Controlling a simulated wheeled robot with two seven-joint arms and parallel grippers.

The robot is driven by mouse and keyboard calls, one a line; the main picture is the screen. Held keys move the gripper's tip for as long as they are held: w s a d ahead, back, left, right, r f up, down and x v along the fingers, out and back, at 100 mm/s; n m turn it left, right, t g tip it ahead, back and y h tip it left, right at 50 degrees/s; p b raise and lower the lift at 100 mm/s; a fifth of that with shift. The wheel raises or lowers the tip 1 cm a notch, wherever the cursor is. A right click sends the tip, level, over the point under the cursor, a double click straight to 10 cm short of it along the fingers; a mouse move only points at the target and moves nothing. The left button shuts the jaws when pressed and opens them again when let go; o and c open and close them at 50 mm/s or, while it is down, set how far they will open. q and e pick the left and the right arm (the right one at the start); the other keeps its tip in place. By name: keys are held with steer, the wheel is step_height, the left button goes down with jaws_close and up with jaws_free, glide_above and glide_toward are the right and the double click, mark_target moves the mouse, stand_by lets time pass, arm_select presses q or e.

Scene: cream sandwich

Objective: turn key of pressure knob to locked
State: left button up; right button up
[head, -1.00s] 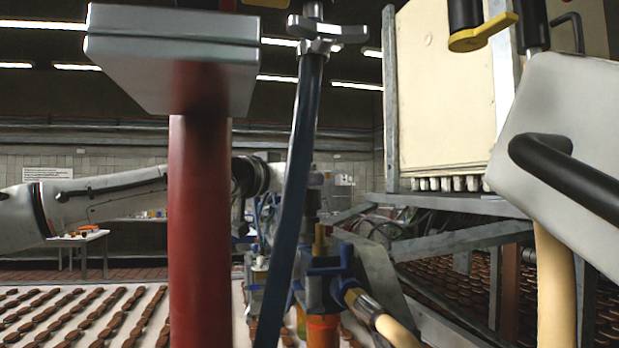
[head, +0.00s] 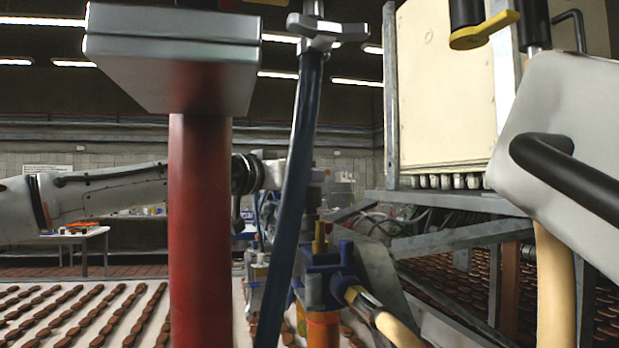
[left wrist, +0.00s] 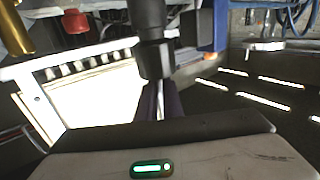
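A small yellow handle (head: 320,238) stands upright on a blue valve body (head: 328,270); it may be the key of the pressure knob, but no lock marking is readable. My left arm reaches in from the left behind the red post. My left gripper (head: 313,200) is just above the yellow handle, partly hidden by the slanted dark-blue bar; contact and finger opening cannot be made out. In the left wrist view a dark jointed part (left wrist: 154,55) hangs in the middle, and the handle cannot be identified. My right gripper is not in view.
A red post (head: 200,240) with a grey box on top and the slanted dark-blue bar (head: 290,215) stand in front of my left arm. A hose with a metal fitting (head: 365,300) joins the valve. A cream cabinet (head: 440,90) is at right. Biscuit rows (head: 85,315) lie lower left.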

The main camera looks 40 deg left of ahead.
arm_select(q)
steer(key=o, duration=0.3)
steer(key=shift+s, duration=0.1)
steer(key=s+a+b, duration=0.1)
steer(key=s, duration=0.9)
steer(key=shift+b, duration=0.3)
steer(key=shift+a, duration=0.1)
